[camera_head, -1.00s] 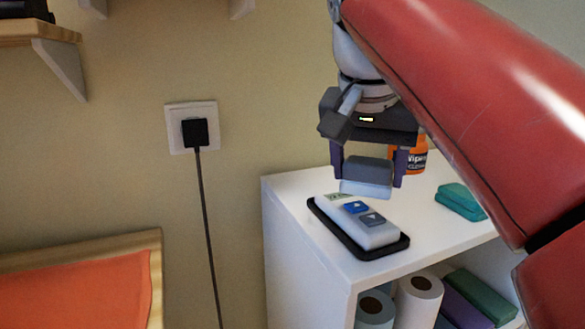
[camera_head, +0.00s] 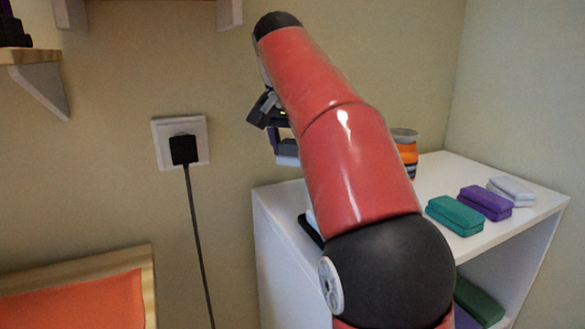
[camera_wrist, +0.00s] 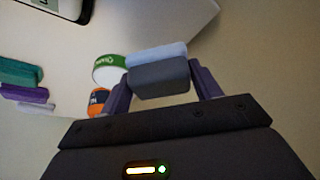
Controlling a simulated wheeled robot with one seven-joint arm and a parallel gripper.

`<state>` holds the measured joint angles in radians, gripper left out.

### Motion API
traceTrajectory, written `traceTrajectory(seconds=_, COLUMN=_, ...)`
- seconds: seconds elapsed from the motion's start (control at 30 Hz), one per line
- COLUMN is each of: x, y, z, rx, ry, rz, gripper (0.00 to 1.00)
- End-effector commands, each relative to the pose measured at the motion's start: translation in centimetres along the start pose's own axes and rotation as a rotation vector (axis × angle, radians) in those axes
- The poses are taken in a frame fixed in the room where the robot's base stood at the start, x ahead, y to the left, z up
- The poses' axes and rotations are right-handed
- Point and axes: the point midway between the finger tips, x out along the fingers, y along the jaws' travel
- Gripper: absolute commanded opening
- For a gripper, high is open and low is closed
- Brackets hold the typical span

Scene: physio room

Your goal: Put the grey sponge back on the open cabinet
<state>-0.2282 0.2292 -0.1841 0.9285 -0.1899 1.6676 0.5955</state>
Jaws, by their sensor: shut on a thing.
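My gripper (camera_head: 283,147) is shut on the grey sponge (camera_wrist: 160,78), a dark grey block with a pale bluish layer. In the wrist view the sponge sits between the two purple-grey fingers. In the head view my red arm hides most of the gripper, and a bit of the sponge shows at the arm's left edge. The open cabinet (camera_head: 272,243) is white, with its flat top at the right. The gripper and sponge are in the air above the cabinet's back left part, close to the wall.
On the cabinet top are a green sponge (camera_head: 455,215), a purple sponge (camera_head: 485,203), a pale sponge (camera_head: 512,189) and an orange tub (camera_head: 407,152). A wall socket (camera_head: 181,144) with a cable is left of the cabinet.

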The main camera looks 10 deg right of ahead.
Motion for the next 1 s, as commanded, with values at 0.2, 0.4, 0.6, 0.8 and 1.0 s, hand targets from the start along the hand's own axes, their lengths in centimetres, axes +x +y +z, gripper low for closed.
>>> traceTrajectory(seconds=0.2, x=2.4, y=-0.8, z=0.2, rx=0.0, ry=-0.001, rz=0.0, gripper=0.45)
traceTrajectory(seconds=0.4, x=3.7, y=-0.8, z=0.7, rx=-0.001, ry=-0.001, rz=0.0, gripper=0.45)
traceTrajectory(seconds=0.6, x=6.4, y=-0.7, z=1.9, rx=0.0, ry=-0.001, rz=0.0, gripper=0.45)
traceTrajectory(seconds=0.8, x=6.9, y=-1.0, z=1.7, rx=0.0, ry=0.0, rz=-0.001, gripper=0.45)
traceTrajectory(seconds=1.0, x=7.0, y=-1.0, z=1.8, rx=0.0, ry=0.0, rz=-0.001, gripper=0.45)
